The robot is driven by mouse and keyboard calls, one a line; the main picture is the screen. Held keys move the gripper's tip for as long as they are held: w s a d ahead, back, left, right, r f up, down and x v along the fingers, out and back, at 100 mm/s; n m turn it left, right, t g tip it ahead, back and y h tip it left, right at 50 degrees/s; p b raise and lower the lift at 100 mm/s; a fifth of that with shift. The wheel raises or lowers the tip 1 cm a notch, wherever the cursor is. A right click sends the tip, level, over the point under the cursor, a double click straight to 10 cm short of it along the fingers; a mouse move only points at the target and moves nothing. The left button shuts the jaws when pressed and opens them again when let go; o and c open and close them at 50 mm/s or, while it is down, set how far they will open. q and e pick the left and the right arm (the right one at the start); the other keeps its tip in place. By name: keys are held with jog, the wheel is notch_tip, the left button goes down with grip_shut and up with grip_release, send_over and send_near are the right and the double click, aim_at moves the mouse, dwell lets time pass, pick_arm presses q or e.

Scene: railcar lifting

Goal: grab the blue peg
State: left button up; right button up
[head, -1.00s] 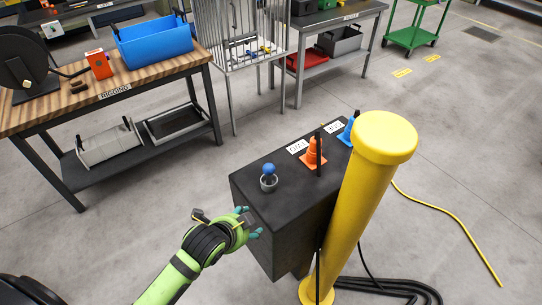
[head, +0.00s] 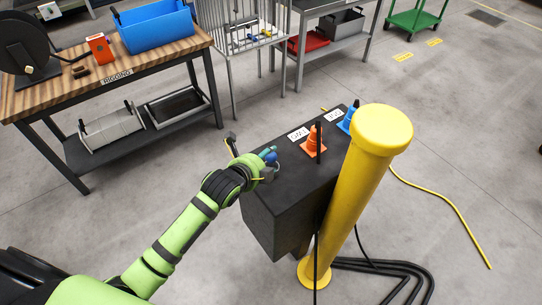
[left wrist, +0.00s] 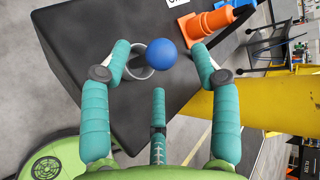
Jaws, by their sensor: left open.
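The blue peg has a round blue ball top (left wrist: 161,54) and stands in a pale ring-shaped holder (left wrist: 137,66) on the black box. In the left wrist view the ball lies between and just beyond the tips of my left gripper (left wrist: 160,48), whose teal fingers are spread with nothing held. In the head view my left gripper (head: 265,165) is over the near left end of the box top, and its fingers largely hide the peg. I cannot tell whether a finger touches the ball. My right gripper is not in view.
A wooden-topped workbench (head: 130,75) is at the upper left. Black cables (head: 385,268) lie on the floor.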

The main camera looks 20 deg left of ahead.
pick_arm(q)
jog(key=shift+x, duration=1.05)
grip_shut()
